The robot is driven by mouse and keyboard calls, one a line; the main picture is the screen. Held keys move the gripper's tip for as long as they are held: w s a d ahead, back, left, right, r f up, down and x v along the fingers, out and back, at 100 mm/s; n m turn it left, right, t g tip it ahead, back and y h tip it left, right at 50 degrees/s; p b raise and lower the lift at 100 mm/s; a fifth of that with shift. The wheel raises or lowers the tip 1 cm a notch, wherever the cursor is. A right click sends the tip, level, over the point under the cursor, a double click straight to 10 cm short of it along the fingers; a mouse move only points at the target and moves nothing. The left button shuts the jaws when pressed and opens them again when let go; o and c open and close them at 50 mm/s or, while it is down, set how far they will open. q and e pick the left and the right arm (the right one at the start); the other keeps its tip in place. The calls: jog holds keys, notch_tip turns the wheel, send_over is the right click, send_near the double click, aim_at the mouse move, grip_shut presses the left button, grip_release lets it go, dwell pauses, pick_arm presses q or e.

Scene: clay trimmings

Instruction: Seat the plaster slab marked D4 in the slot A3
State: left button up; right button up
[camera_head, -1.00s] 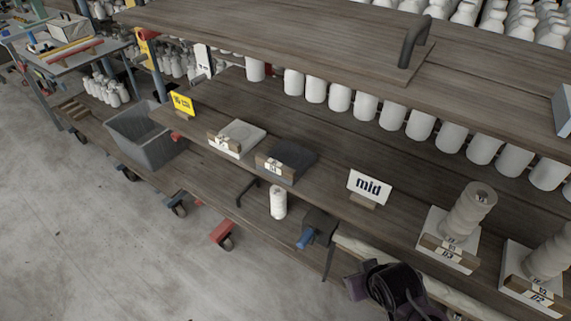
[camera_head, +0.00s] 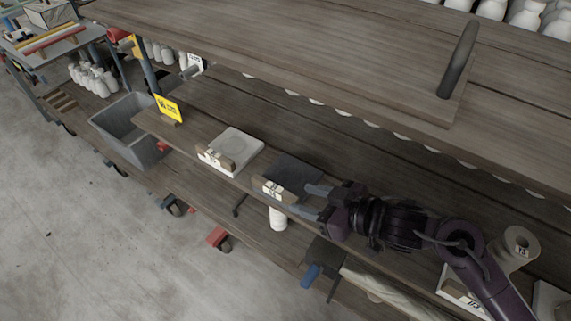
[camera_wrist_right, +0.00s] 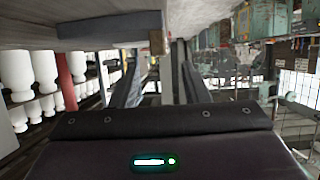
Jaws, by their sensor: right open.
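A pale slab (camera_head: 237,147) lies on the middle shelf with a wooden block and label (camera_head: 214,158) at its front. To its right lies a dark square piece (camera_head: 293,168), also with a labelled wooden block (camera_head: 270,189) in front. These labels are too small to read surely, so I cannot tell which is D4 or A3. My right gripper (camera_head: 314,201) is open, its fingers pointing left at the right side of the dark piece; contact cannot be told. Its parted fingers also show in the right wrist view (camera_wrist_right: 158,88), with nothing seen held. My left gripper is out of view.
The upper shelf with a dark handle (camera_head: 460,60) overhangs at the back. A yellow sign (camera_head: 168,107) and a grey bin (camera_head: 130,128) are at left. A white bottle (camera_head: 278,218) stands below the shelf edge. A tan roll-shaped piece (camera_head: 517,248) is at right, beyond my arm.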

aim_at(277, 188)
jog(key=shift+w+a, duration=0.2)
jog(key=shift+w, duration=0.1)
jog(key=shift+w+a+f, duration=0.2)
jog(key=shift+w+a, duration=0.05)
jog(key=shift+w+a+f+p, duration=0.1)
jog(key=shift+w+a+p, duration=0.15)
jog(key=shift+a, duration=0.35)
jog(key=shift+w+a+f+p, duration=0.1)
jog(key=shift+w+a, duration=0.15)
jog(key=shift+a, duration=0.35)
jog(key=x, duration=0.4)
jog(key=shift+w+d, duration=0.1)
jog(key=shift+w, duration=0.05)
jog(key=c, duration=0.9)
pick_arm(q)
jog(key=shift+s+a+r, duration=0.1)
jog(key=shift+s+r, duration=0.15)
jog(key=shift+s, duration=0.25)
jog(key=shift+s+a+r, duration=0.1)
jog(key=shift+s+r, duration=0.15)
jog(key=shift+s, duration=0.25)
pick_arm(e)
grip_shut()
jog(key=shift+r, duration=0.1)
